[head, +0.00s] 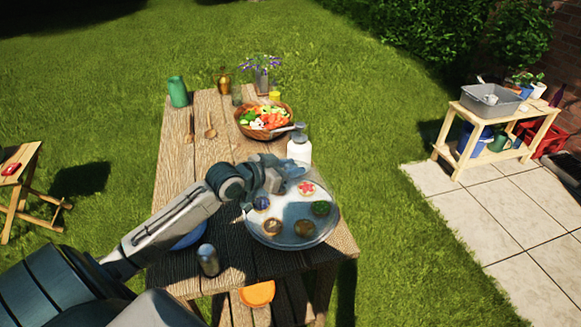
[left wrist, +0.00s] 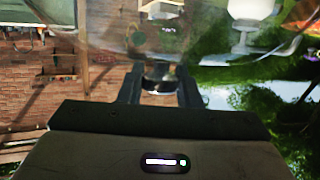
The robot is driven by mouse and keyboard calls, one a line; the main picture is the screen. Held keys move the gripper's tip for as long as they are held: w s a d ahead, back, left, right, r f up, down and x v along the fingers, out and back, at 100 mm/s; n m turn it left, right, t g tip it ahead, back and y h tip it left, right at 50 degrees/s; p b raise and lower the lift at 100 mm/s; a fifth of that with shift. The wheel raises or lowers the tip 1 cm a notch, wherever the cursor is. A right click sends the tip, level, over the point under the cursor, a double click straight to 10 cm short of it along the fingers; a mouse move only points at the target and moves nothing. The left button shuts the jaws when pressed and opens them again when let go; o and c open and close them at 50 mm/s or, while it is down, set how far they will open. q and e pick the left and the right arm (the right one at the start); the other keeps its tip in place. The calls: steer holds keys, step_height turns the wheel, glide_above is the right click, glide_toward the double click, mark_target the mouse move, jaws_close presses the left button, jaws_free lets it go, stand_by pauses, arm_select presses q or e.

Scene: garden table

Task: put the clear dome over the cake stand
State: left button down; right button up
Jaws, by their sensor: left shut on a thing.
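The clear dome (head: 322,236) is near the front right of the wooden table. My left gripper (head: 272,178) is shut on its knob, which also shows between the fingers in the left wrist view (left wrist: 160,80). The pale cake stand (head: 293,212) shows through the dome, with several small cakes on it. In the head view the dome overlaps the stand. I cannot tell whether its rim touches the stand or hangs above it. In the left wrist view the clear dome wall (left wrist: 110,40) spreads beyond the fingers. My right gripper is not in view.
A white bottle (head: 299,150) stands just behind the stand, with a salad bowl (head: 240,112) farther back. A metal cup (head: 208,260) and a blue dish (head: 190,238) are left of the stand. An orange item (head: 257,294) is at the front.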

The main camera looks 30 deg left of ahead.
arm_select(q)
steer(key=c, duration=1)
jaws_free()
steer(key=shift+o, duration=0.2)
steer(key=shift+s, duration=0.15)
steer(key=shift+s+a+r, duration=0.1)
steer(key=shift+s+a, duration=0.15)
steer(key=shift+s, duration=0.25)
steer(key=v, duration=0.4)
steer(key=shift+r, duration=0.1)
steer(key=p+v, duration=0.2)
steer(key=p, duration=0.1)
steer(key=p+v, duration=0.2)
steer(key=p, duration=0.1)
steer(key=shift+s+r+p, duration=0.2)
steer(key=shift+r+p, duration=0.15)
steer(key=shift+s+a+f+p, duration=0.1)
steer(key=shift+s+p, duration=0.4)
steer(key=shift+p, duration=0.2)
